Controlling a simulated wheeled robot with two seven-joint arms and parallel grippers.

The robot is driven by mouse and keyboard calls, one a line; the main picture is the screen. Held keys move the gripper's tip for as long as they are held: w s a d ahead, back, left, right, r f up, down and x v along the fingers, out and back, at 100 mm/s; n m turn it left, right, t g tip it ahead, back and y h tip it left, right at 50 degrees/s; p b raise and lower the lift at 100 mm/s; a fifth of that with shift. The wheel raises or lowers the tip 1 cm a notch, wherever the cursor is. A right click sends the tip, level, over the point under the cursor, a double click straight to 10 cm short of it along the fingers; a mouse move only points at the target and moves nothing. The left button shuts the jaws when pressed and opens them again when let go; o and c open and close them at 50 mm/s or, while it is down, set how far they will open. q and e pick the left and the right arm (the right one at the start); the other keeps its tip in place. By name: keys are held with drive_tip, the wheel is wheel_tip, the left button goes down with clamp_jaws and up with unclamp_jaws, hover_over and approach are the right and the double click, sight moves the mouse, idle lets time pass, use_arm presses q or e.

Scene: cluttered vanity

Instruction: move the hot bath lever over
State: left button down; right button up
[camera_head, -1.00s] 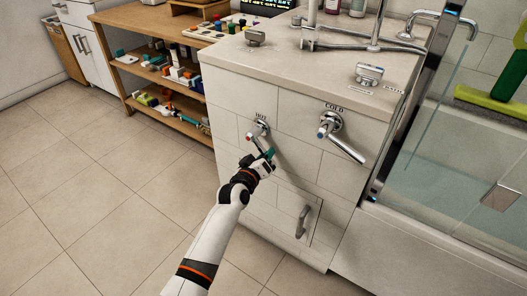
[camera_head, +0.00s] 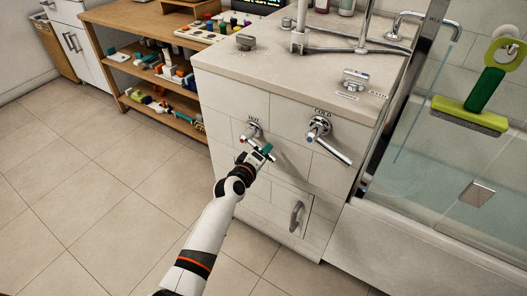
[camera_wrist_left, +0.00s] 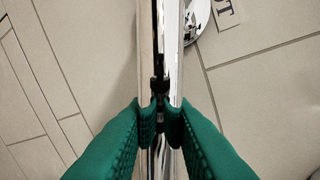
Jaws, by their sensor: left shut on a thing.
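The hot bath lever (camera_head: 253,130) is a chrome handle with a red-marked hub under a HOT label on the front of the tiled cabinet. My left gripper (camera_head: 267,151) is at its lower end, with teal fingers. In the left wrist view, the teal fingertips (camera_wrist_left: 159,115) are shut around the shiny chrome lever bar (camera_wrist_left: 159,50), one on each side. The bar runs up the middle of that view. The fingers and wrist hide the lever's end in the head view. My right gripper is out of view.
The cold lever (camera_head: 332,148) sticks out close to the right of the hot one. A cabinet door handle (camera_head: 296,216) is below. The glass-sided bath (camera_head: 440,235) stands at the right, and a wooden shelf unit (camera_head: 150,55) at the back left. The floor at left is clear.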

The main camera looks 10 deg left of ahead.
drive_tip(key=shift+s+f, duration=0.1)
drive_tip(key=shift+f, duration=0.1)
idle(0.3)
use_arm(q)
drive_tip(key=c, duration=1.3)
unclamp_jaws()
drive_tip(key=shift+s+r, duration=0.1)
drive_tip(key=shift+s, duration=0.1)
drive_tip(key=p+v, duration=0.2)
drive_tip(key=v, duration=0.9)
drive_tip(key=shift+s, duration=0.25)
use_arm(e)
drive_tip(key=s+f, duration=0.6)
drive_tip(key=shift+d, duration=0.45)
use_arm(q)
drive_tip(key=shift+a, duration=0.15)
